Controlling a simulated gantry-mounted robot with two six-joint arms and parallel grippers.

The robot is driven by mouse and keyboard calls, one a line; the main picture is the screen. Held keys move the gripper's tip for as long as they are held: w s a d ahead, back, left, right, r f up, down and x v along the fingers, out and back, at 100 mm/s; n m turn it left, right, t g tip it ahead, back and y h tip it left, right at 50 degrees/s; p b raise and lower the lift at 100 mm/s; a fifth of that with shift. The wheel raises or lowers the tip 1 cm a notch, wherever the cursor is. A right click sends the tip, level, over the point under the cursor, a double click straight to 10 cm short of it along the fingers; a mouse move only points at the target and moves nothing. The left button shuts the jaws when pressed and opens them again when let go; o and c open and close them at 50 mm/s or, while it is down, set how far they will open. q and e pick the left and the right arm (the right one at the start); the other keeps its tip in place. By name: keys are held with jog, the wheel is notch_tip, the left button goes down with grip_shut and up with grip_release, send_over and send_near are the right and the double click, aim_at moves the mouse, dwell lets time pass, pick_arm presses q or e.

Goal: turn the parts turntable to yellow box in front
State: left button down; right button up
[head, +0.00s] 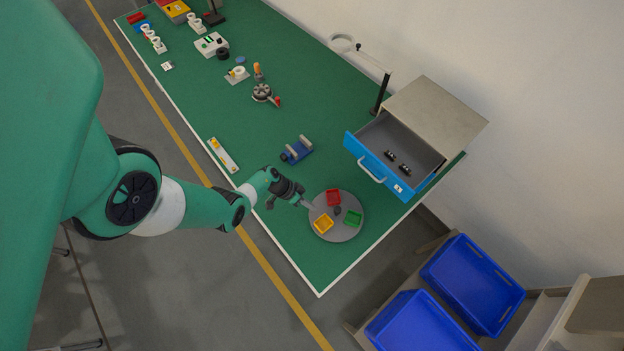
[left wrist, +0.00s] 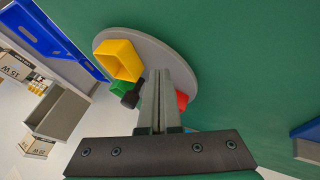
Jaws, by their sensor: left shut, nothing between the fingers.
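The parts turntable (head: 346,233) is a round grey disc near the table's front right corner in the head view; it also shows in the left wrist view (left wrist: 174,60). It carries a yellow box (head: 323,223), a red box (head: 333,197) and a green box (head: 353,218) around a dark central knob (head: 337,211). In the left wrist view the yellow box (left wrist: 121,58) is at the upper left, and the red and green boxes are partly hidden. My left gripper (head: 310,206) is shut and empty at the turntable's left edge, between the yellow and red boxes. My right gripper is not in view.
An open blue-fronted drawer (head: 385,165) with dark parts inside stands right of the turntable. A blue fixture (head: 296,150) lies behind it. Blue bins (head: 472,285) stand beyond the table's end. Green tabletop (head: 290,235) is clear left of the disc.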

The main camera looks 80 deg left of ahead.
pick_arm(q)
jog(key=shift+s+a+r+p, duration=0.9)
jog(key=shift+a+r+p, duration=0.1)
jog(key=shift+r+p, duration=0.15)
jog(key=p+v, duration=0.4)
jog(key=v, duration=0.3)
jog(key=shift+s, duration=0.3)
jog(key=shift+d, duration=0.15)
